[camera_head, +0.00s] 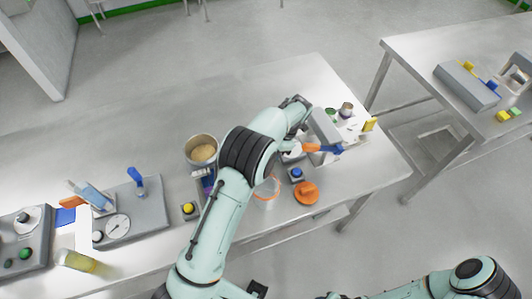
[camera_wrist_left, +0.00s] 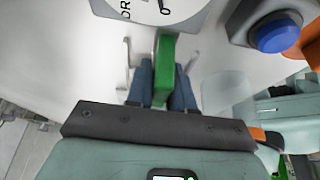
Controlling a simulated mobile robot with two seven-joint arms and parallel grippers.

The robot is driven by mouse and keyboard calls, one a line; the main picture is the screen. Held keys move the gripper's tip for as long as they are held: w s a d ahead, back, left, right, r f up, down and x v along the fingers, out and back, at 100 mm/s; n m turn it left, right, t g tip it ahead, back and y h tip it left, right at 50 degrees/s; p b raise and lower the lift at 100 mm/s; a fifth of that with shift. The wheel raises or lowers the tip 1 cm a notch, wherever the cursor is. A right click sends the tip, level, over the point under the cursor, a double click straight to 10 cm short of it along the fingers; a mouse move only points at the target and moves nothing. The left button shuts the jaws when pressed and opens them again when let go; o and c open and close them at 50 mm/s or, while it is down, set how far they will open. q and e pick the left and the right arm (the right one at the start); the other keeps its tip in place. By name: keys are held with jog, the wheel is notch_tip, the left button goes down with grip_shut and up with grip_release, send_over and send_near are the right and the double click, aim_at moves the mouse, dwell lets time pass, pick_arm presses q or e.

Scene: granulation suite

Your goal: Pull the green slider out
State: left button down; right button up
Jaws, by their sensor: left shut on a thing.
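In the left wrist view the green slider (camera_wrist_left: 165,62) is an upright green bar standing between the two dark blue fingers of my left gripper (camera_wrist_left: 161,84). The fingers are shut on it, one at each side. The slider's upper end lies just below a round white dial (camera_wrist_left: 155,8) that is cut off by the top edge. In the head view my left arm covers the slider and the fingertips. My right arm shows only in part at the lower right of the head view, with its gripper out of sight.
A blue button (camera_wrist_left: 276,34) on a grey box sits right of the dial; it also shows in the head view (camera_head: 297,173). An orange knob (camera_head: 306,193) and a pot (camera_head: 202,150) stand nearby. A second table (camera_head: 430,50) is at the right.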

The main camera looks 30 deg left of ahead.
pick_arm(q)
jog(key=shift+w+d, duration=0.15)
pick_arm(e)
jog(key=shift+s+a, duration=0.1)
jog(key=shift+s, duration=0.1)
pick_arm(q)
jog(key=c, duration=1.1)
grip_release()
jog(key=shift+r, duration=0.25)
jog(key=p+v, duration=0.3)
jog(key=v, duration=1)
pick_arm(e)
jog(key=w+r, duration=0.1)
jog(key=r, duration=0.1)
jog(key=w+r, duration=0.2)
jog(key=shift+w, duration=0.1)
